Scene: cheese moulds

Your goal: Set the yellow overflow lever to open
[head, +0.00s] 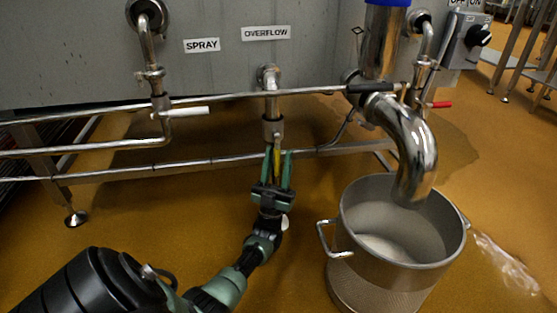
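The yellow overflow lever (277,160) hangs down from the valve on the pipe below the OVERFLOW label (266,33). My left gripper (279,156) reaches up from below, with one green finger on each side of the lever. The fingers stand apart, and the lever looks thinner than the space between them. I cannot tell whether either finger touches it. The lower part of the lever is hidden by the gripper. My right gripper is not in view.
A steel pot (357,225) stands on the floor under a large curved outlet pipe (408,140). A white lever (188,111) is at the left under the SPRAY label (202,45), and a red handle (440,104) is at the right. Horizontal rails cross behind the gripper.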

